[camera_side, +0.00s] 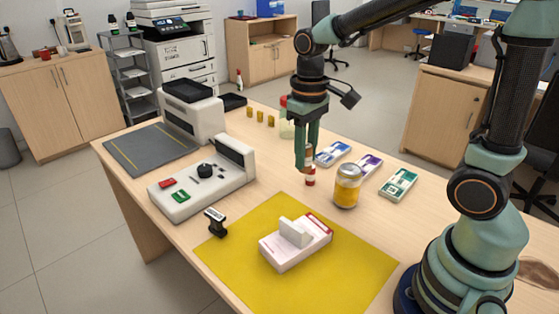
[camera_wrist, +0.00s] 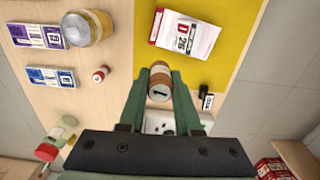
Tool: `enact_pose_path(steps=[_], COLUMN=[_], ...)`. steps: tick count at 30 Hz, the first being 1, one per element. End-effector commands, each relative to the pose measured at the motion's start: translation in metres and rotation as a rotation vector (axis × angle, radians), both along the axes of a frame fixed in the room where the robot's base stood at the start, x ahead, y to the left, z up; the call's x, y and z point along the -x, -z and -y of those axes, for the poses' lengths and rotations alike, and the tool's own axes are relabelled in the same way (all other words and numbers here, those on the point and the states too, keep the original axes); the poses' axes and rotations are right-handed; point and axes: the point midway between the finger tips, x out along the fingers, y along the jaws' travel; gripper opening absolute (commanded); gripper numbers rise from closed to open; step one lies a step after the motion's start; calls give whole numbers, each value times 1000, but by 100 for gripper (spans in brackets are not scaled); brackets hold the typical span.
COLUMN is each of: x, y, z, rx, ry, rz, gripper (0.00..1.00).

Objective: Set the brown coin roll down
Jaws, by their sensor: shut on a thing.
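My gripper (camera_side: 306,160) hangs pointing down over the middle of the wooden counter. It is shut on the brown coin roll (camera_wrist: 159,82), which sits between the fingertips with an end marked "1" showing in the wrist view. In the side view the brown coin roll (camera_side: 309,155) is mostly hidden by the fingers. It appears to be held above the counter, but the exact gap is hard to judge. A small red and white roll (camera_side: 310,177) stands on the counter close to the gripper in the side view; in the wrist view it (camera_wrist: 100,73) is clearly apart, to the left.
A coin jar (camera_side: 347,186) and banknote bundles (camera_side: 399,184) stand to the right. A yellow mat (camera_side: 230,262) holds a calendar block (camera_side: 293,246). A stamp (camera_side: 216,222) and a white counter device (camera_side: 205,185) are left. Several yellow rolls (camera_side: 260,116) stand behind.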

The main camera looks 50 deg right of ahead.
Motion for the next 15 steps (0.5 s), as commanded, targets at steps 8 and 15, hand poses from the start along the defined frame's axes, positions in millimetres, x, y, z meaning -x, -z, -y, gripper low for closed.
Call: enact_pose_path(steps=[8,15], x=[-34,-41], y=[-23,-17], z=[-60,-81], rx=[0,0], ry=[-179,-238], rz=[1,-3], gripper=[0,0])
